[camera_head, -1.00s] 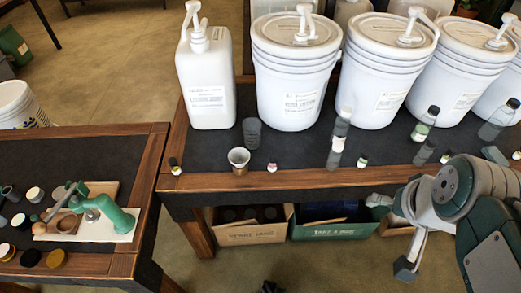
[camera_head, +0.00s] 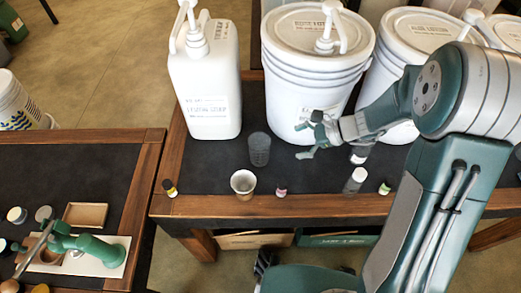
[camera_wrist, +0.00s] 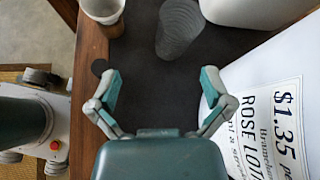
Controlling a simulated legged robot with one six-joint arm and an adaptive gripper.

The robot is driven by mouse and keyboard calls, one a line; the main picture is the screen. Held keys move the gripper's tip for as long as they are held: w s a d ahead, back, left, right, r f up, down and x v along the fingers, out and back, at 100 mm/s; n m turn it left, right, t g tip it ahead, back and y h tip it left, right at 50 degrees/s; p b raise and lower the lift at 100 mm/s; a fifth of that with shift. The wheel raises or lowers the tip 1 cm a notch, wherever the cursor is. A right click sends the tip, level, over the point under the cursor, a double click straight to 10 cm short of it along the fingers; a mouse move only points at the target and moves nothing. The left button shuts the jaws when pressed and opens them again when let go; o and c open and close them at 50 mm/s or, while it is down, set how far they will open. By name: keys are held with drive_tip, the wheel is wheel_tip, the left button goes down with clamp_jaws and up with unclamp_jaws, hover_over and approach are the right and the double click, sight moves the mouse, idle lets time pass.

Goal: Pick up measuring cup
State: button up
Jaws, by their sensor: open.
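A grey see-through ribbed cup (camera_head: 259,148) stands on the dark table top in front of the white pump jug. It also shows in the wrist view (camera_wrist: 179,28), ahead of my fingers. A smaller pale cup with a brownish lower part (camera_head: 243,184) stands nearer the table's front edge, and at the top left of the wrist view (camera_wrist: 103,8). Either could be the measuring cup; I cannot tell for sure. My gripper (camera_head: 308,137) is open and empty, to the right of the grey cup and apart from it. Its spread fingers (camera_wrist: 161,78) face the grey cup.
A white pump jug (camera_head: 208,90) stands behind the cups. A large white bucket (camera_head: 300,75) is close beside my gripper; its price label (camera_wrist: 268,125) fills the wrist view's right side. Small bottles (camera_head: 281,190) line the front edge (camera_head: 220,207).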

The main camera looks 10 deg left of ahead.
sight(259, 151)
drive_tip(key=a+f+m, duration=0.1)
drive_tip(key=a+f, duration=0.1)
drive_tip(key=w+a+f+m+y, duration=0.1)
drive_tip(key=a+f, duration=0.1)
drive_tip(key=f, duration=0.1)
drive_tip(key=w+a+f+m, duration=0.1)
drive_tip(key=a+f, duration=0.1)
drive_tip(key=f, duration=0.1)
drive_tip(key=shift+w+a+t, duration=0.15)
drive_tip(key=shift+a+t, duration=0.2)
drive_tip(key=shift+t, duration=0.05)
drive_tip(key=x, duration=0.5)
drive_tip(key=shift+a+r, duration=0.15)
drive_tip(key=shift+a, duration=0.1)
drive_tip(key=c, duration=0.7)
